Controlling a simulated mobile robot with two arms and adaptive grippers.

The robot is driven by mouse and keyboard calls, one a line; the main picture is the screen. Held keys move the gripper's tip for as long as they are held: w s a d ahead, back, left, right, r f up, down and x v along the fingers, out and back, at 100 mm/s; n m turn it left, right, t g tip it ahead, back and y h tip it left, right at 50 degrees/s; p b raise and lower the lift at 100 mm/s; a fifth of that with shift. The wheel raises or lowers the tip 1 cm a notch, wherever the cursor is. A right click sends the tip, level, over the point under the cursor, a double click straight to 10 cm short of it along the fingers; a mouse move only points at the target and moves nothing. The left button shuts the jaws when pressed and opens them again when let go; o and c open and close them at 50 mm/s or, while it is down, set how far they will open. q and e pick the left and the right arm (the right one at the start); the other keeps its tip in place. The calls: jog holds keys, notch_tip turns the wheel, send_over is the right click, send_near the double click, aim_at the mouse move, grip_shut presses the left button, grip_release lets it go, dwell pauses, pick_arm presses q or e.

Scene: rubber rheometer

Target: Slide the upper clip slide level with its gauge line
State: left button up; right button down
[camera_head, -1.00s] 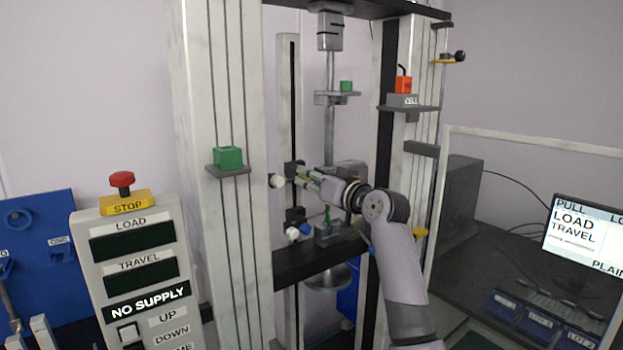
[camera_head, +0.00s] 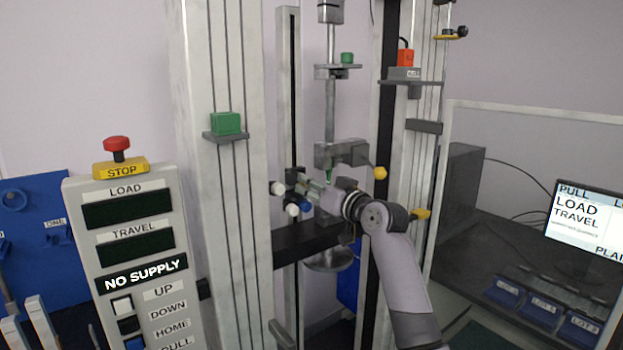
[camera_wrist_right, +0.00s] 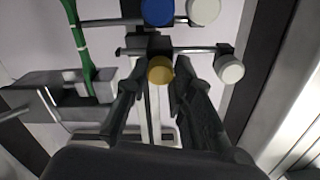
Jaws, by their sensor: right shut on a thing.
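My right gripper (camera_head: 312,192) comes in from the right and is shut on the upper clip slide at the slotted upright. In the right wrist view its fingers (camera_wrist_right: 160,85) flank the slide's yellow knob (camera_wrist_right: 160,70). The upper slide's white knob (camera_head: 278,187) also shows in the wrist view (camera_wrist_right: 229,69). The lower clip slide has a white knob (camera_head: 292,210) and a blue knob (camera_head: 305,207), close below. A green strip (camera_wrist_right: 80,40) carries a thin pale line, close in picture height to the upper slide's arm (camera_wrist_right: 125,50). My left gripper is out of view.
The upper clamp (camera_head: 335,154), with a yellow knob (camera_head: 380,173), stands just behind my gripper. The front column (camera_head: 205,200) is left of it, and a dark crossbeam (camera_head: 290,245) lies below. A control panel (camera_head: 130,240) stands at left, a monitor (camera_head: 590,225) at right.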

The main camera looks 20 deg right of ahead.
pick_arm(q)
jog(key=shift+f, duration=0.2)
pick_arm(e)
jog(key=shift+f, duration=0.45)
jog(key=c, duration=1.4)
grip_release()
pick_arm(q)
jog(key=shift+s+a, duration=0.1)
pick_arm(e)
jog(key=shift+s, duration=0.1)
jog(key=v, duration=1.2)
